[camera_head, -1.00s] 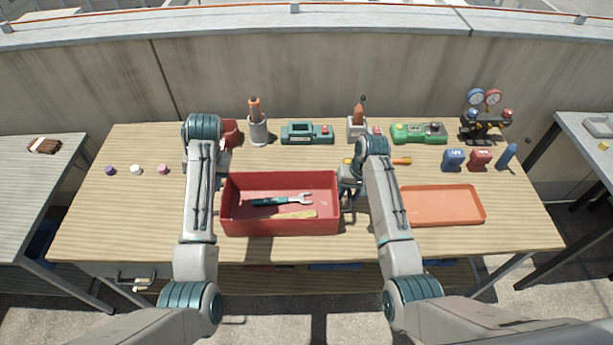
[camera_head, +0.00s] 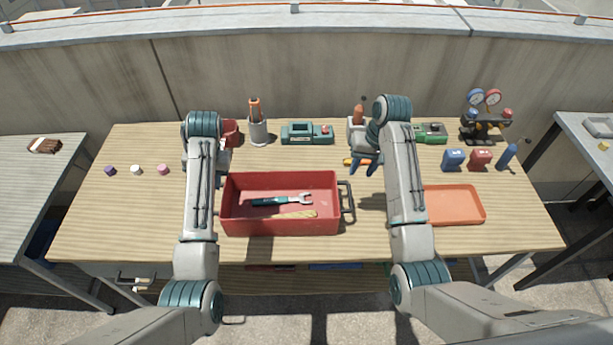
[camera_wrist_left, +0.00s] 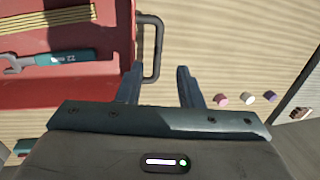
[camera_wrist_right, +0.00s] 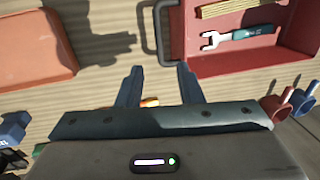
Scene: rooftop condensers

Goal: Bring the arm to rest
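My right gripper (camera_head: 363,170) is open and empty above the table, behind the right end of the red toolbox (camera_head: 228,222). In the right wrist view its two fingers (camera_wrist_right: 160,75) stand apart, and the toolbox handle (camera_wrist_right: 149,35) is clear ahead of them. My left arm (camera_head: 198,190) reaches over the toolbox's left end and hides its gripper in the head view. In the left wrist view the left fingers (camera_wrist_left: 160,80) are apart and empty, with the left toolbox handle (camera_wrist_left: 155,50) near one finger; I cannot tell whether they touch.
The toolbox holds a teal-handled wrench (camera_head: 280,201) and a tan strip (camera_head: 295,214). An orange tray (camera_head: 458,205) lies to the right. An orange-handled tool (camera_head: 354,161) lies close by the right gripper. Several tools and devices line the back. The table's left front is clear.

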